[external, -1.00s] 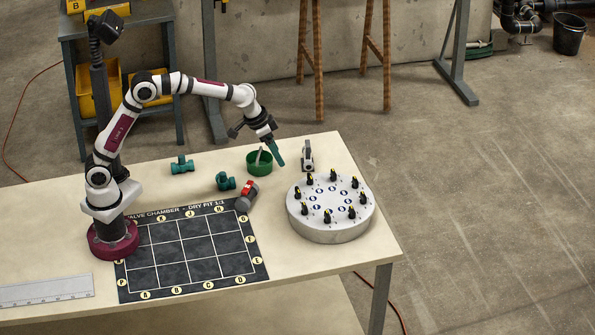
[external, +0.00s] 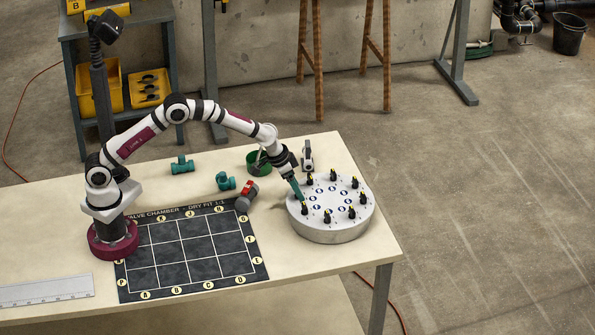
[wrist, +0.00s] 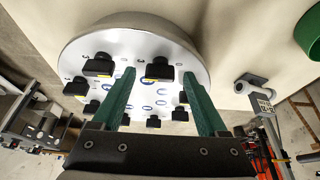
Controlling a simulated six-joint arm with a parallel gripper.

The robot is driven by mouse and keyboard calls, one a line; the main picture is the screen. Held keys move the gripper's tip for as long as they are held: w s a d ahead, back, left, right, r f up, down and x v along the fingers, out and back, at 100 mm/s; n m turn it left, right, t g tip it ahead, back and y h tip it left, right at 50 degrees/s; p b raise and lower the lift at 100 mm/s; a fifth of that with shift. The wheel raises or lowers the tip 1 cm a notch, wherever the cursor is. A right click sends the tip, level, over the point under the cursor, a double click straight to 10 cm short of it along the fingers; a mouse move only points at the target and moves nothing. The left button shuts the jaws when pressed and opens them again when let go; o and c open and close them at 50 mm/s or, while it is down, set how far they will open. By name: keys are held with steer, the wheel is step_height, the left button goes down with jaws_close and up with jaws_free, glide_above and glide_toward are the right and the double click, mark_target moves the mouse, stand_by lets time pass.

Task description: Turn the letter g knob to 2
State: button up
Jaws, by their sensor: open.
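A round pale-grey dial plate (external: 331,234) on the table carries a ring of black knobs with yellow marks. Blue-marked symbols sit inside the ring. The letters are too small to read, so I cannot tell which knob is g. My gripper (external: 299,196) is at the left edge of the plate, pointing down, and its green fingers hide part of that side. In the wrist view my gripper (wrist: 158,76) is open, with one black knob (wrist: 159,69) showing between the fingertips. Another knob (wrist: 98,67) lies outside the left finger. Contact cannot be told.
A green bowl (external: 254,167), a grey-and-white device (external: 307,157) and a red-and-grey fitting (external: 246,196) stand near the plate. Two teal fittings (external: 182,165) (external: 225,182) lie farther left. A dark grid mat (external: 190,250) covers the front. The table's right edge is close beyond the plate.

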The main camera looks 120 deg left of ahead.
jaws_close()
steer(key=shift+n, duration=0.4)
steer(key=n+g, duration=0.1)
steer(key=n, duration=0.1)
steer(key=n+y, duration=0.1)
steer(key=n, duration=0.1)
steer(key=shift+w+d+n+g, duration=0.1)
steer(key=shift+w+n+g, duration=0.05)
steer(key=shift+n+g, duration=0.25)
steer(key=n+g, duration=0.2)
steer(key=n, duration=0.4)
steer(key=shift+w, duration=0.15)
steer(key=shift+g, duration=0.3)
jaws_free()
